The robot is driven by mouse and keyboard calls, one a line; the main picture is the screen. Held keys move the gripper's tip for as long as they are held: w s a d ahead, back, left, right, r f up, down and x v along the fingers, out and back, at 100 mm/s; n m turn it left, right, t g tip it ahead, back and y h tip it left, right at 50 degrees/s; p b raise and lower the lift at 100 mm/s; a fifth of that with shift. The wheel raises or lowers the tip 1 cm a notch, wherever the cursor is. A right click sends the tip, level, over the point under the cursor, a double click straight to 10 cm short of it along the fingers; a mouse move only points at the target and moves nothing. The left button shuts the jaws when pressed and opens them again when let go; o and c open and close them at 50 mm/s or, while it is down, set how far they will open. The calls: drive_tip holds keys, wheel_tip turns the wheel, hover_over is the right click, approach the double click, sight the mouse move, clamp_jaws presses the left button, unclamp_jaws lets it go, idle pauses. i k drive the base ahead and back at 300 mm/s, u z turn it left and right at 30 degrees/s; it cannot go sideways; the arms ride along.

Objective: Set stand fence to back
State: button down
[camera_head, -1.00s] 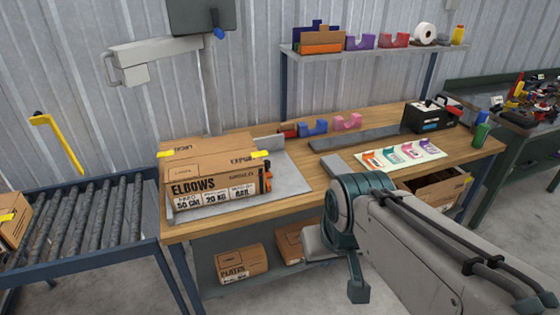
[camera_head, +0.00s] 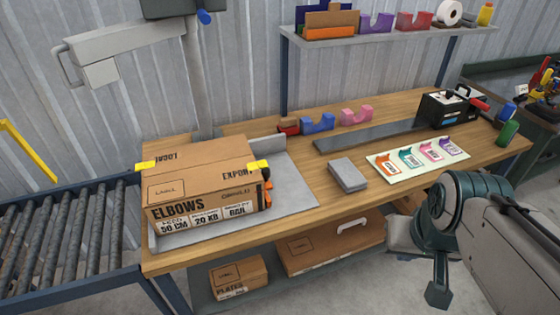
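A flat grey metal stand (camera_head: 296,194) lies at the left of the wooden bench. A low upright grey plate, which looks like its fence (camera_head: 266,148), rises along its back edge; most of its left part is hidden behind the box. A cardboard box (camera_head: 205,185) marked ELBOWS sits on the stand, with yellow tape pieces on its top edges. A small orange and black item (camera_head: 266,190) is at the box's right side; I cannot tell what it is fixed to.
A roller conveyor (camera_head: 70,238) adjoins the bench's left end. A grey block (camera_head: 347,174), a card of coloured samples (camera_head: 420,156) and tape dispensers (camera_head: 318,122) are on the bench. A shelf (camera_head: 380,38) is above. Cartons (camera_head: 238,277) lie below. Bare wood shows right of the stand.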

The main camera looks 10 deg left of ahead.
sight(265, 173)
drive_tip(key=u, duration=0.4)
drive_tip(key=i, duration=0.65)
drive_tip(key=u, duration=0.65)
drive_tip(key=k, duration=1.3)
drive_tip(key=z, duration=0.6)
drive_tip(key=i, duration=1.85)
drive_tip(key=u, duration=0.65)
